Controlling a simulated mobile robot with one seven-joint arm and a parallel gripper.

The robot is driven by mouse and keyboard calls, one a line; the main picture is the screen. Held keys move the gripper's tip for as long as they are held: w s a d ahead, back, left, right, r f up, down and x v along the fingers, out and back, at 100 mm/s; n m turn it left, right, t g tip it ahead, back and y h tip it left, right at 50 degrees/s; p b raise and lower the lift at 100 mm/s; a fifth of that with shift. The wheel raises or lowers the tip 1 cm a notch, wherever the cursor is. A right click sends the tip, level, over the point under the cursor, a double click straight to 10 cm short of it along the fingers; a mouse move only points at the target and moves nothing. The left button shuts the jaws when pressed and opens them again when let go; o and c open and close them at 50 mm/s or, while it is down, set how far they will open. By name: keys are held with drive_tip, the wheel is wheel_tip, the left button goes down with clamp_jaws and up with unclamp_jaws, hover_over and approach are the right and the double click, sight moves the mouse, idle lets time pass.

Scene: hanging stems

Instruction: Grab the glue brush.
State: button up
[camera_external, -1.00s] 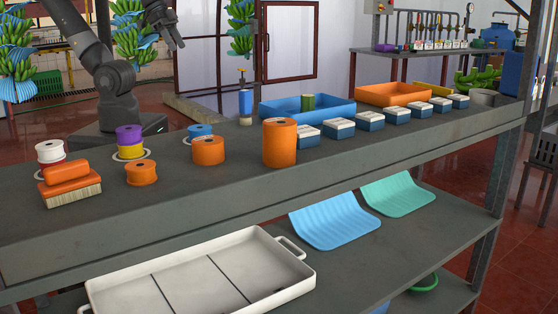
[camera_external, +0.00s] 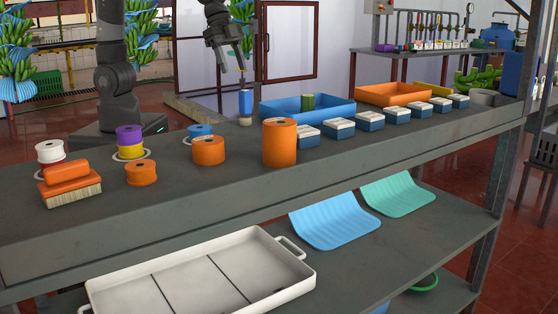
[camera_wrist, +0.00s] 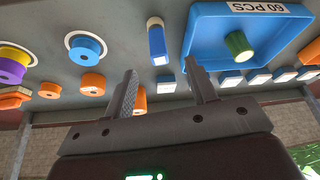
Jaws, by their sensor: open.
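The likely glue brush (camera_external: 245,103) is a slim blue piece with a cream lower end and a thin yellowish part on top. It stands at the bench's back edge, left of the blue tray. In the wrist view the blue piece (camera_wrist: 157,42) with its pale end lies just beyond the gap between my fingers. My gripper (camera_external: 232,69) is open and empty, pointing down, above and slightly left of it in the external view. In the wrist view both fingers of my gripper (camera_wrist: 160,67) are apart with nothing between them.
A blue tray (camera_external: 275,116) with a green roll is right of the blue piece. Orange spools (camera_external: 208,151), a tall orange cylinder (camera_external: 280,146) and several small boxes (camera_external: 339,128) stand in front. An orange block brush (camera_external: 70,188) lies at the far left.

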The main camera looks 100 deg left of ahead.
wheel_tip(320, 180, down, 2)
drive_tip(key=w+d, duration=0.2)
approach(249, 113)
drive_tip(key=shift+w+d+f+m, duration=0.15)
drive_tip(key=shift+w+f, duration=0.15)
drive_tip(key=shift+f, duration=0.2)
drive_tip(key=shift+w+d+f+m, duration=0.1)
drive_tip(key=shift+w+f+m, duration=0.05)
drive_tip(key=shift+w+f, duration=0.3)
drive_tip(key=shift+s+x, duration=0.15)
drive_tip(key=shift+x, duration=1.3)
drive_tip(key=shift+s+x, duration=0.15)
drive_tip(key=shift+x, duration=1.25)
drive_tip(key=shift+f, duration=0.15)
drive_tip(key=shift+c, duration=0.3)
drive_tip(key=c, duration=1)
